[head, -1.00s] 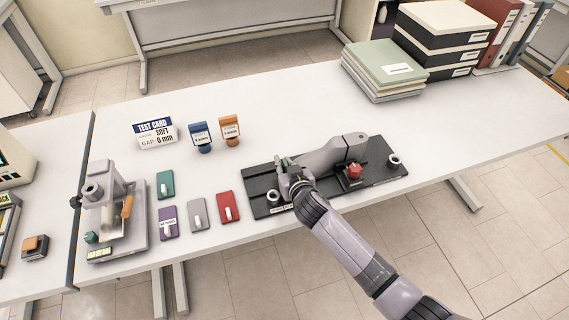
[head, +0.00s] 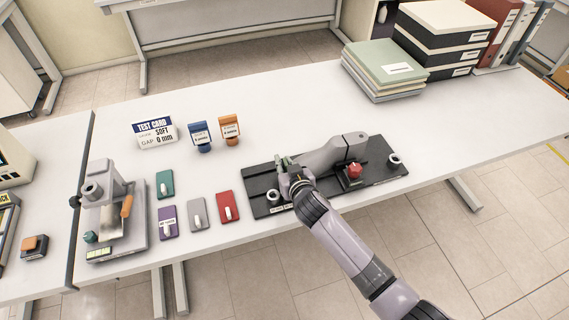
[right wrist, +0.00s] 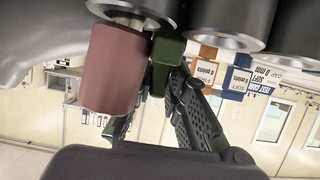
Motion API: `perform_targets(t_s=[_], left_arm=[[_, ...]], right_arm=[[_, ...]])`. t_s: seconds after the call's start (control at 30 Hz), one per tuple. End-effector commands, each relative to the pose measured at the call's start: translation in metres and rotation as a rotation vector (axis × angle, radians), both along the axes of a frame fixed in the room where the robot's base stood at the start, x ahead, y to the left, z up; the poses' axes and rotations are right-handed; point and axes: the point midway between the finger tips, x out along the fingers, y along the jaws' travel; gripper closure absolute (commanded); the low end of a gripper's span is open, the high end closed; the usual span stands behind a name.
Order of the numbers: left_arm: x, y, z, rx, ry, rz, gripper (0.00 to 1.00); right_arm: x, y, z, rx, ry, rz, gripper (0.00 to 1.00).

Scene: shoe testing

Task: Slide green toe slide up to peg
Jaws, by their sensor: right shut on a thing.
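The black fixture board (head: 256,184) lies near the front edge of the table. A grey shoe-shaped form (head: 325,154) lies along it. My right gripper (head: 287,172) is at the board's left end, by the toe of the form. It is shut on the green toe slide (head: 281,161), which is partly hidden by the gripper. The slide's green part (right wrist: 166,62) shows between the fingers in the right wrist view, beside a dull red cylinder (right wrist: 113,68). A pale ring-topped peg (head: 273,196) stands at the board's front left. I cannot tell the gap from slide to peg. My left gripper is out of view.
A red knob block (head: 354,171) and another ring-topped peg (head: 394,160) are on the board's right part. Several coloured plates, including a red one (head: 228,206), lie to the left. A test press (head: 110,215) stands further left. The table behind the board is clear.

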Motion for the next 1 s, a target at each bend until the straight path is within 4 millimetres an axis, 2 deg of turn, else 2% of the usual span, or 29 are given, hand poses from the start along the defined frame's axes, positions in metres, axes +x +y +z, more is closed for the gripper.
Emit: perform_targets(t_s=[0.13, 0.17, 0.4, 0.77, 1.0], left_arm=[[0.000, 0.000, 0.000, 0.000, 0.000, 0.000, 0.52], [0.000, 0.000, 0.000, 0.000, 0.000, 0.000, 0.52], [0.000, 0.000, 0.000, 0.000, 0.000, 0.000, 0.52], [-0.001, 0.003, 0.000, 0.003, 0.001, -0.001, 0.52], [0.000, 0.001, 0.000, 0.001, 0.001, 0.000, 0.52]], right_arm=[[0.000, 0.000, 0.000, -0.004, -0.001, 0.002, 1.00], [0.000, 0.000, 0.000, -0.004, -0.001, 0.002, 0.84], [0.000, 0.000, 0.000, -0.001, 0.000, 0.002, 0.68], [-0.003, 0.000, 0.001, 0.000, -0.001, 0.002, 0.68], [-0.029, -0.009, 0.012, 0.001, -0.001, 0.003, 0.68]])
